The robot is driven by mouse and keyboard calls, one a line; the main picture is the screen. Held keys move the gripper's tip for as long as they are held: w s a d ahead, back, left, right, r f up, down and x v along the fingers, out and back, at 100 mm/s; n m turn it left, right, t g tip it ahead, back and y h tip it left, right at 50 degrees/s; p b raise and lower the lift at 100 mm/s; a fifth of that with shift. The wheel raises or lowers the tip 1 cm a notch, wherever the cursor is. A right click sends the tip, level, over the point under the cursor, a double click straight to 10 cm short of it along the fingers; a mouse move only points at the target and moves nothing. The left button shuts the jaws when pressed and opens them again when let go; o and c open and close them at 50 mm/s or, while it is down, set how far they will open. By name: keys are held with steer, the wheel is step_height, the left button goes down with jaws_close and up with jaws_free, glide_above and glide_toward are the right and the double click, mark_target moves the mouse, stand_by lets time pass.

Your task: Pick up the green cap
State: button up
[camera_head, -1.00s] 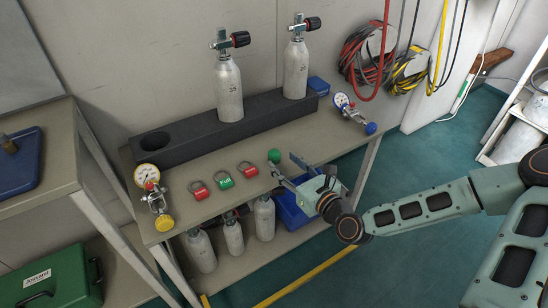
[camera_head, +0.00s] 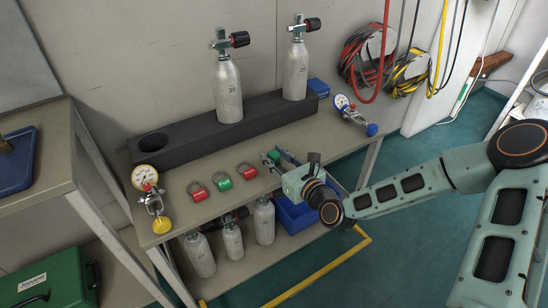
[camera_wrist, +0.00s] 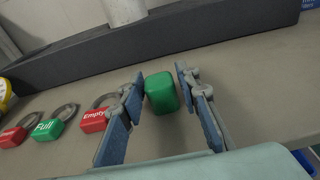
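The green cap (camera_head: 274,156) is a small rounded block at the front part of the bench top, right of the padlock-like tags. In the wrist view the green cap (camera_wrist: 161,92) is between the blue-padded fingertips. My gripper (camera_head: 276,158) reaches in from the right with one finger on each side of the cap. The fingers look open, with a narrow gap at the cap's left side. Contact on the right side cannot be told. The cap's underside is hidden.
Red and green tags (camera_head: 223,180) lie left of the cap. A gauge with a yellow knob (camera_head: 162,225) is at the left end, another with a blue knob (camera_head: 371,130) at the right. Behind stands a dark rack (camera_head: 185,145) with two cylinders. A blue bin (camera_head: 297,217) is below.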

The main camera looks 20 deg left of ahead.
mark_target(274, 153)
steer(key=c, duration=0.4)
steer(key=shift+o, duration=0.2)
steer(key=shift+r, duration=0.15)
steer(key=shift+r, duration=0.25)
step_height(274, 153, up, 2)
steer(key=shift+r+p, duration=0.15)
steer(key=shift+p, duration=0.5)
steer(key=s+d+r+p, duration=0.2)
steer(key=s+r+p, duration=0.3)
steer(key=s+p, duration=0.1)
steer(key=s+d+r+p, duration=0.2)
steer(key=s+r+p, duration=0.3)
steer(key=s+p, duration=0.2)
steer(key=shift+d+p, duration=0.4)
steer(key=shift+p, duration=0.5)
